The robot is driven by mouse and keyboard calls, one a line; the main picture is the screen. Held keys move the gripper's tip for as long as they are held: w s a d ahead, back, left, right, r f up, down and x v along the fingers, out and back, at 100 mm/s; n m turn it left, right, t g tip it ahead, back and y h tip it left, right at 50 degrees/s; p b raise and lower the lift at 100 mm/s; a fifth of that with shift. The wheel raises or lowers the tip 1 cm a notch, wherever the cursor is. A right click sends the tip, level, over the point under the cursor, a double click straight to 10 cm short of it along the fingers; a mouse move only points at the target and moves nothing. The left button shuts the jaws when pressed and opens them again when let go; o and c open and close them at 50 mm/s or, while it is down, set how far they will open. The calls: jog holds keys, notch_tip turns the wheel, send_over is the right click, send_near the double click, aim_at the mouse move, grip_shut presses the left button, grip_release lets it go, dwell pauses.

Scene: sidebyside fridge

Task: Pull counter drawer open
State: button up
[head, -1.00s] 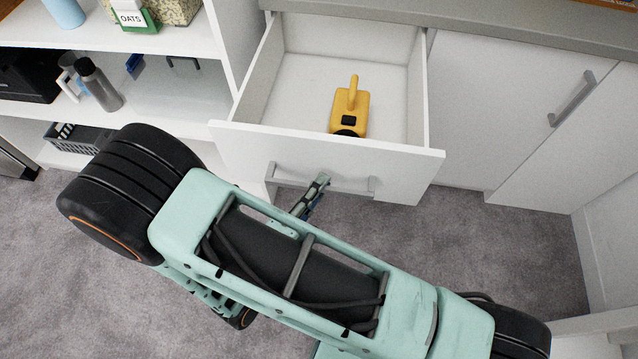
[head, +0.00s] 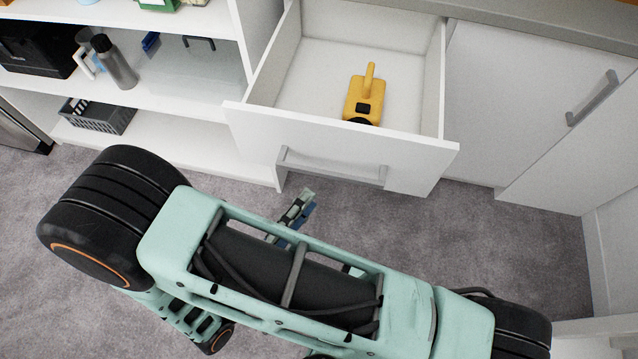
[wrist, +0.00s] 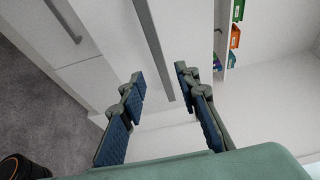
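The counter drawer (head: 340,138) stands well open below the countertop, with its inside in view. Its grey bar handle (head: 330,167) runs across the white front. The handle also shows in the wrist view (wrist: 154,45), ahead of my fingers. My gripper (head: 297,207) is in front of and below the handle in the head view, with a visible gap between them. In the wrist view my gripper (wrist: 160,76) has its two blue-padded fingers apart with nothing held between them. A yellow object (head: 364,100) with an upright handle and a dark patch lies in the drawer.
White shelves (head: 180,85) at the left hold a grey bottle (head: 117,65) and a dark basket (head: 98,115). A closed cupboard door (head: 530,95) with a bar handle (head: 593,98) is right of the drawer. Grey carpet (head: 480,245) is free in front.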

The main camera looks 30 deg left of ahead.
jog(key=shift+s+a, duration=0.2)
jog(key=shift+s, duration=1.3)
jog(key=shift+w, duration=0.1)
